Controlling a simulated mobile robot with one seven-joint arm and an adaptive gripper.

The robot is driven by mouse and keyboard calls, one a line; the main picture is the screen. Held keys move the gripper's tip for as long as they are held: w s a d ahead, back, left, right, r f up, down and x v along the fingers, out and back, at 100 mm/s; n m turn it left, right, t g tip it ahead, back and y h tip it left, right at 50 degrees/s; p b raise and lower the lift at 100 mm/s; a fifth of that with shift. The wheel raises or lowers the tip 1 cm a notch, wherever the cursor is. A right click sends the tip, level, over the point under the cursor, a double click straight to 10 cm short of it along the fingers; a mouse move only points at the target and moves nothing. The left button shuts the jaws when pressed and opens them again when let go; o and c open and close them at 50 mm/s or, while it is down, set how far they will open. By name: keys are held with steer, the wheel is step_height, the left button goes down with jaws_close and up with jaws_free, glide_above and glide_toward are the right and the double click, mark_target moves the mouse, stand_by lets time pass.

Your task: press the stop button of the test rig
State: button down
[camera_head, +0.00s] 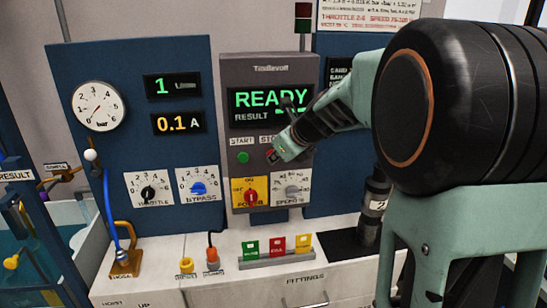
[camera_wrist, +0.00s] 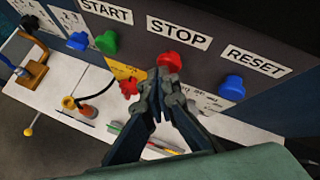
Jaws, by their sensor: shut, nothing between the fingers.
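The red stop button (camera_wrist: 169,59) sits under the STOP label on the grey panel in the wrist view. My gripper (camera_wrist: 166,80) is shut and empty, its fingertips just below the button there and overlapping its lower edge. I cannot tell whether they touch it. In the head view my gripper (camera_head: 279,153) is at the panel and covers most of the stop button. The test rig's grey control panel (camera_head: 238,69) shows READY in green on its screen (camera_head: 270,101).
The green start button (camera_head: 243,157) is left of the stop button. The blue reset button (camera_wrist: 232,88) is to its right. A red knob on a yellow plate (camera_head: 250,195) and a grey speed dial (camera_head: 292,189) lie below. Green, red and yellow fittings (camera_head: 277,245) stand on the bench.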

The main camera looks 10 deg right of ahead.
steer(key=shift+s+f+b, duration=0.1)
steer(key=shift+s+b, duration=0.3)
steer(key=shift+s, duration=2.25)
